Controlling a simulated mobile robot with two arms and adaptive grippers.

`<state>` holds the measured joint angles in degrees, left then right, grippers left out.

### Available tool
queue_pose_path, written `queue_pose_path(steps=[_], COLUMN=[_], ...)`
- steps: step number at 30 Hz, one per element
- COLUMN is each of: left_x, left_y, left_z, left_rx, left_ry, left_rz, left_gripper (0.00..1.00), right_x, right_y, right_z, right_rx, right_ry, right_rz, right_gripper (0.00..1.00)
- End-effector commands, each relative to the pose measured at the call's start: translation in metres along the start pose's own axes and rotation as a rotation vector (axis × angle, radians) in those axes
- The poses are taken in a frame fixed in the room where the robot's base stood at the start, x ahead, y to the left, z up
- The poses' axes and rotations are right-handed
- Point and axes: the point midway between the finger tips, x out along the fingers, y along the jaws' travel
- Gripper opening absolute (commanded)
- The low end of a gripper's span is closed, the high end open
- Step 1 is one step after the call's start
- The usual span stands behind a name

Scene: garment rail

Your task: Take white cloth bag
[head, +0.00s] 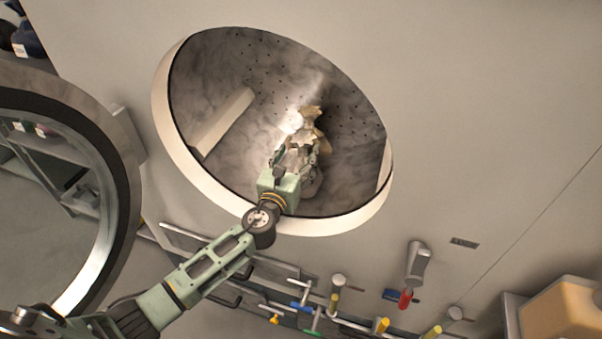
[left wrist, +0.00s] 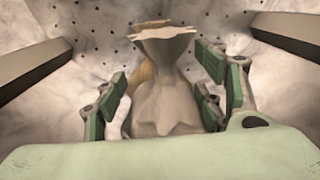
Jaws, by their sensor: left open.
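The white cloth bag (head: 311,117) looks beige and gathered at its neck. It lies inside a round drum opening (head: 180,165), with its lower part partly hidden behind my left gripper (head: 295,158) in the head view. In the left wrist view the bag (left wrist: 168,90) stands between the spread fingers of my left gripper (left wrist: 168,88). The fingers are open on either side of it, and I cannot tell whether any finger touches it. A tan patch shows behind the bag's neck. My right gripper is not in view.
The drum has a perforated wall and pale ribs (head: 222,122). An open round door (head: 125,175) with a dark rim stands at left. Pipes and valves with coloured handles (head: 406,298) run below the opening. A tan box (head: 562,312) is at lower right.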

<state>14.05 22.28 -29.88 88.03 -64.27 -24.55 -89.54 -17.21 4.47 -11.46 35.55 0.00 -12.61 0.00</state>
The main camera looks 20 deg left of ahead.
Motion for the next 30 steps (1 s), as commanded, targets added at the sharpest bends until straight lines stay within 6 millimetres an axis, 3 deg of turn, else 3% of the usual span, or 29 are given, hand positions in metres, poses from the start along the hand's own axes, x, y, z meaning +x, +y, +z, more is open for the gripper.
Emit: queue_pose_path(steps=[7, 27, 30], left_x=[0.0019, 0.0013, 0.0013], left_y=[0.0, 0.0038, 0.0043], left_z=[0.0001, -0.003, -0.0034], left_rx=[0.0, 0.005, 0.005], left_ry=[0.0, 0.005, 0.006], left_rz=[0.0, 0.008, 0.009], left_gripper=[0.64, 0.05, 0.0], right_x=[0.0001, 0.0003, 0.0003], right_y=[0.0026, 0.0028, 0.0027], right_z=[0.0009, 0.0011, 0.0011], right_rx=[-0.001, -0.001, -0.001], right_ry=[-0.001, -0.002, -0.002], right_rz=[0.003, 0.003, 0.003], right_gripper=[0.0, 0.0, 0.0])
